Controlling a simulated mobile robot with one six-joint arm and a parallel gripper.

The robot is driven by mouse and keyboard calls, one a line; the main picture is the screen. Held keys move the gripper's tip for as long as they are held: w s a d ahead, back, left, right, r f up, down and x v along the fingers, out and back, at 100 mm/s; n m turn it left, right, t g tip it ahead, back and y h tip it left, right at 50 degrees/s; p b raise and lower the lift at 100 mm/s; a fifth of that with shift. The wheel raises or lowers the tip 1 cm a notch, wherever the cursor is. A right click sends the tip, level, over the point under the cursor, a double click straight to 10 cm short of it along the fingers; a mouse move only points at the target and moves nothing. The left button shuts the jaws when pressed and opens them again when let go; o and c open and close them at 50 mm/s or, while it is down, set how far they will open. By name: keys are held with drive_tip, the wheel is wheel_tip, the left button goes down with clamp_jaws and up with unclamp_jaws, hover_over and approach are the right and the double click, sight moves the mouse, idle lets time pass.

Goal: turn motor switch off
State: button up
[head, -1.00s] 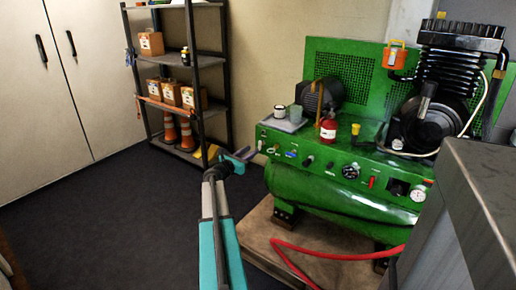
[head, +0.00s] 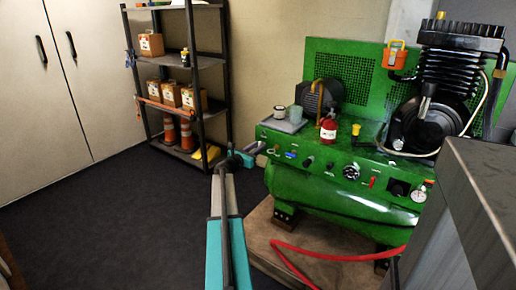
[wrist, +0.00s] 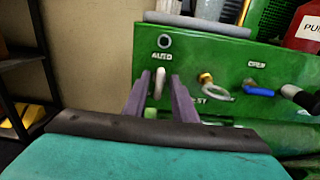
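The green compressor's control panel (head: 335,172) faces my gripper (head: 258,148) at its left end. In the wrist view, a pale toggle lever (wrist: 160,80) sits under the label "AUTO" and a round dark fitting. My gripper (wrist: 160,92) is open, its two purple fingers apart, with the lever showing between them. I cannot tell whether either finger touches it. The lower part of the lever and any label under it are hidden by the fingers and gripper body.
Right of the lever are a brass fitting with a ring (wrist: 212,88) and a blue valve handle (wrist: 258,91). A grey tray (head: 283,125) with small containers and a red bottle (head: 328,130) stand on top. A shelf rack (head: 190,75) stands left; a red hose (head: 330,255) lies in front.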

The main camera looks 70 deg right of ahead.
clamp_jaws()
drive_tip(key=shift+f+m+b, duration=0.15)
drive_tip(key=shift+m+b, duration=0.25)
drive_tip(key=shift+b, duration=0.1)
drive_tip(key=shift+s+a+f+m+b, duration=0.1)
drive_tip(key=shift+s+m+b, duration=0.05)
drive_tip(key=shift+m+b, duration=2.7)
drive_tip(key=shift+s+f+m+b, duration=0.1)
drive_tip(key=shift+m+b, duration=2.65)
drive_tip(key=shift+m, duration=0.05)
drive_tip(key=shift+s+a+f+m+b, duration=0.1)
drive_tip(key=shift+s+m+b, duration=0.05)
drive_tip(key=shift+m+b, duration=2.7)
